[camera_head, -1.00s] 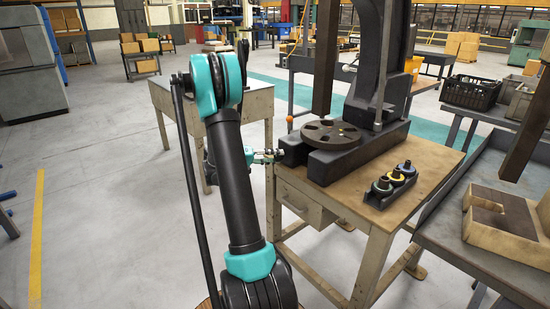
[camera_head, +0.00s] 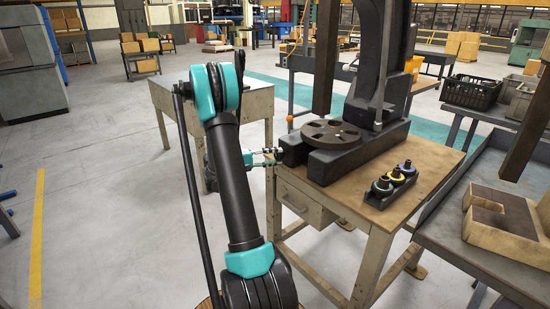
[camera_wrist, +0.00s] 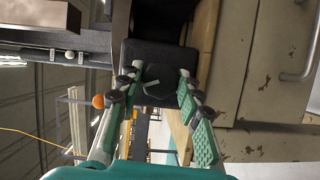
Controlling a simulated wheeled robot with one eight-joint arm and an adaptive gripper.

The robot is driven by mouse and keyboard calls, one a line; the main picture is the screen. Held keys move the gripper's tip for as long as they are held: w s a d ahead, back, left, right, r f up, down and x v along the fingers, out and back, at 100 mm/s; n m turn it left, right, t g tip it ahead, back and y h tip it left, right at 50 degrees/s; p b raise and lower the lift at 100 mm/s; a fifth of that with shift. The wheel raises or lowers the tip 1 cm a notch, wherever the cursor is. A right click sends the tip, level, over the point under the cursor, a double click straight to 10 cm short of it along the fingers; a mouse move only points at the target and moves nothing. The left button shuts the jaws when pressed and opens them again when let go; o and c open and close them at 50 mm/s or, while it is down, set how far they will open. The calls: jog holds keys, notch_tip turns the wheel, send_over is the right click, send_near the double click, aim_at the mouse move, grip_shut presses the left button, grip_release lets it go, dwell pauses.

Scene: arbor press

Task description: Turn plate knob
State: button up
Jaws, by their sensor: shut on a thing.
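The round slotted plate (camera_head: 331,133) lies flat on the black base (camera_head: 345,165) of the arbor press. My gripper (camera_head: 277,155) is at the left end of that base, at about its height. In the head view, the knob is too small and hidden by the fingers to make out.
An orange ball (camera_head: 290,119) stands close to the base's left end; it also shows beside a finger in the wrist view (camera_wrist: 98,101). A holder with several ringed parts (camera_head: 390,185) sits on the wooden table (camera_head: 400,215).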

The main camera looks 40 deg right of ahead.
jog(key=o, duration=1.1)
jog(key=shift+o, duration=0.2)
jog(key=v, duration=1.2)
jog(key=shift+r, duration=0.1)
jog(key=shift+s, duration=0.1)
